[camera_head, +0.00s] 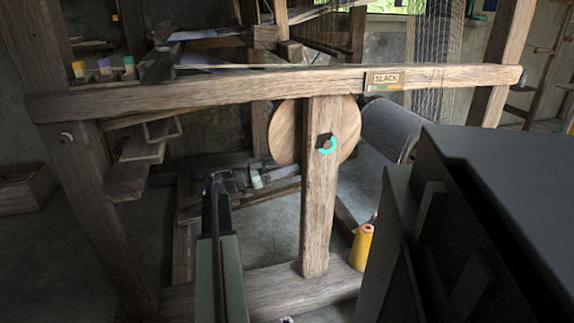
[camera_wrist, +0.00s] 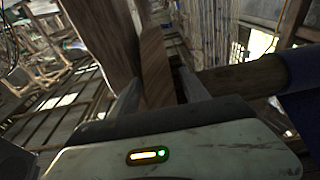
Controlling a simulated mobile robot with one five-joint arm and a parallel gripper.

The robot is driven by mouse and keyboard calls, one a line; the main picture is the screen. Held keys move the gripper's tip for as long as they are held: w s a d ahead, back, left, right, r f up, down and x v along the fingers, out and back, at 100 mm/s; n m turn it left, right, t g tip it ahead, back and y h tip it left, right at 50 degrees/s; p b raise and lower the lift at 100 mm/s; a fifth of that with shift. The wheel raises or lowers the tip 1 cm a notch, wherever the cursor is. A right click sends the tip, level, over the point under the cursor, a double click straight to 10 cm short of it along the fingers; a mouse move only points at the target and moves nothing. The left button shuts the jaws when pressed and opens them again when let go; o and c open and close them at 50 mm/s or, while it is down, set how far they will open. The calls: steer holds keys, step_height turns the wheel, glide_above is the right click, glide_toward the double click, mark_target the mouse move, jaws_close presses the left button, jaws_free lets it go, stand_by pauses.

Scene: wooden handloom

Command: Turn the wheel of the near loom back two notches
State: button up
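The round wooden wheel (camera_head: 286,132) of the near loom stands behind an upright post (camera_head: 316,215) in the head view. A black hexagonal piece with a cyan arc (camera_head: 325,143) shows on the post. My gripper (camera_head: 262,178) is at the wheel's lower left edge. In the wrist view, my gripper's two fingers (camera_wrist: 158,92) stand apart. The wheel's rim (camera_wrist: 157,60) shows edge-on between them; I cannot tell whether they touch it. The post (camera_wrist: 105,40) also shows there, left of the rim.
A beam (camera_head: 230,90) with a "SLACK" plate (camera_head: 385,80) crosses above the wheel. A grey cloth roll (camera_head: 388,128) lies right of it. A yellow cone (camera_head: 362,246) stands near the post's foot. Wooden steps (camera_head: 135,165) and small coloured-topped items (camera_head: 104,68) are at left.

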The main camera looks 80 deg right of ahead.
steer(key=b+v, duration=0.1)
steer(key=v, duration=0.7)
steer(key=shift+r, duration=0.1)
steer(key=s+d+p, duration=0.1)
steer(key=s+p, duration=0.1)
steer(key=s+d+r+t+p, duration=0.1)
steer(key=s+p, duration=0.1)
steer(key=s+t+y+p, duration=0.1)
steer(key=s+p, duration=0.1)
steer(key=shift+d+r, duration=0.35)
steer(key=shift+d, duration=0.05)
